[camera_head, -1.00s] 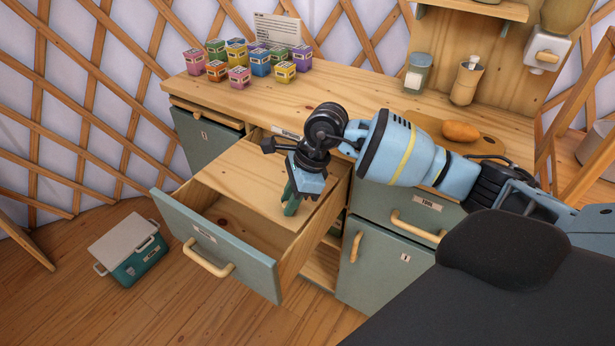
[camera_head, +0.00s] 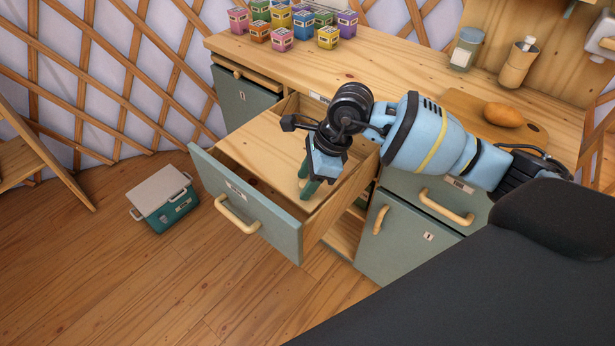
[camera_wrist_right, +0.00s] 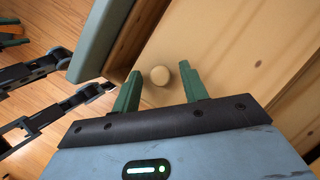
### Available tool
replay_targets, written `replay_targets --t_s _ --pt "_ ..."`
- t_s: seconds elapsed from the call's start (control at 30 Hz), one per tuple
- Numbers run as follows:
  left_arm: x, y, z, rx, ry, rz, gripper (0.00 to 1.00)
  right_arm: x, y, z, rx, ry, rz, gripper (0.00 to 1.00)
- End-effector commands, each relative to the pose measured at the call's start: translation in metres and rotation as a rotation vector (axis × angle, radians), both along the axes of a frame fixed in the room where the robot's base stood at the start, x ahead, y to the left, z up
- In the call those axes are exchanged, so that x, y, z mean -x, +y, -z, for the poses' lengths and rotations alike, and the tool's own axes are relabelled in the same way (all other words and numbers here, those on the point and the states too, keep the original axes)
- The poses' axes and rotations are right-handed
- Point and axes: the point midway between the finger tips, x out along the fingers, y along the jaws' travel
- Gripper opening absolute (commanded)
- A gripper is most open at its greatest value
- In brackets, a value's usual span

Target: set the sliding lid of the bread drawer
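The bread drawer (camera_head: 285,235) is pulled out of the cabinet. Its sliding lid (camera_head: 257,137), a pale wooden panel, lies inside it and covers the rear and middle. A gap shows between the lid and the drawer front. My right gripper (camera_head: 307,180) points down over the lid near its front edge. In the right wrist view, the green fingers (camera_wrist_right: 159,72) are spread on either side of a round pale knob (camera_wrist_right: 160,76) on the lid. I see space beside the knob; contact is not clear.
Several coloured boxes (camera_head: 282,38) stand on the counter behind. A board (camera_head: 463,98) holds a loaf-like item (camera_head: 503,115). A teal cooler box (camera_head: 163,199) sits on the floor at left. A cabinet door (camera_head: 400,240) is right of the drawer. The floor in front is clear.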

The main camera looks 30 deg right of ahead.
Motion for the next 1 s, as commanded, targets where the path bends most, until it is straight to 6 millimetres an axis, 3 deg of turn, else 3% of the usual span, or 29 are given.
replay_targets --t_s 0.27,0.7,1.0 --pt "0.0 0.0 0.0 0.0 0.0 0.0 0.6 0.0 -0.003 -0.005 0.002 -0.001 0.001 0.44" --pt "0.0 0.0 0.001 0.0 0.0 0.0 0.6 0.01 -0.024 -0.063 0.001 -0.002 0.001 0.44" --pt "0.0 0.0 0.001 0.0 -0.001 0.0 0.6 0.012 -0.028 -0.072 0.0 0.0 0.0 0.44"
